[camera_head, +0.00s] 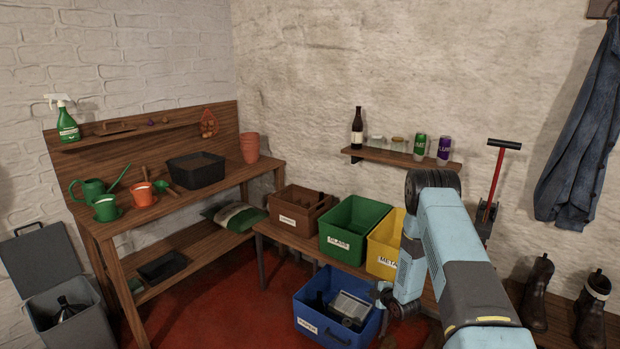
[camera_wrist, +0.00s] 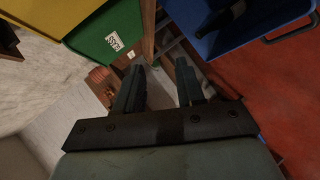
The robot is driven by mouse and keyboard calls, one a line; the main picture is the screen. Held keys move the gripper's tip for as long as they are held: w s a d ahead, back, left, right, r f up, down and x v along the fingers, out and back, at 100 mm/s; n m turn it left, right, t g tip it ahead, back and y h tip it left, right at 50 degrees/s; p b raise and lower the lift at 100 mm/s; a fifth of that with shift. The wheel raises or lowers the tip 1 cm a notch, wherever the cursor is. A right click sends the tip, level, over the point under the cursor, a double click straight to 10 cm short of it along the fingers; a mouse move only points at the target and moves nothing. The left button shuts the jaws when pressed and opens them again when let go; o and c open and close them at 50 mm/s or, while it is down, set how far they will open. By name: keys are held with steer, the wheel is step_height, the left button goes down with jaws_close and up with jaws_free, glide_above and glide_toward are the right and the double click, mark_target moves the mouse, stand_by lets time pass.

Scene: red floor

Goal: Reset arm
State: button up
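My arm (camera_head: 450,245) reaches forward on the right side of the head view, in front of the yellow bin. My gripper (camera_wrist: 160,68) shows in the wrist view with its two dark fingers apart and nothing between them. In the head view the gripper end is low beside the blue bin, and its fingers are hard to make out. In the wrist view the green bin (camera_wrist: 108,36) and the blue bin (camera_wrist: 238,25) lie beyond the fingertips, one on each side.
A low bench holds a wooden crate (camera_head: 296,212), a green GLASS bin (camera_head: 345,241) and a yellow METAL bin (camera_head: 383,259). The blue PAPER bin (camera_head: 318,325) with dark items is on the red floor. A wall shelf (camera_head: 385,157) holds a bottle and cans. A workbench (camera_head: 120,222) stands left.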

steer(key=s+d+r+m+g+h, duration=0.1)
steer(key=d+r+m+h, duration=0.15)
steer(key=r, duration=1.45)
steer(key=s+d+r+m+g+h, duration=0.15)
steer(key=r+m, duration=0.25)
steer(key=r, duration=1.3)
steer(key=s+r+m+h, duration=0.2)
steer(key=s+r+m, duration=0.3)
steer(key=s+r, duration=0.95)
steer(key=s+a+r+m+g, duration=0.1)
steer(key=s+r+m, duration=0.1)
steer(key=s, duration=0.8)
steer(key=s+a+r+m+g, duration=0.1)
steer(key=s+a+r+m, duration=0.1)
steer(key=s, duration=0.9)
steer(key=s+a+r+m+g+y, duration=0.1)
steer(key=s+r+m, duration=0.2)
steer(key=s, duration=0.8)
step_height(320, 180, up, 2)
steer(key=shift+a+r+g, duration=0.2)
steer(key=shift+g, duration=0.15)
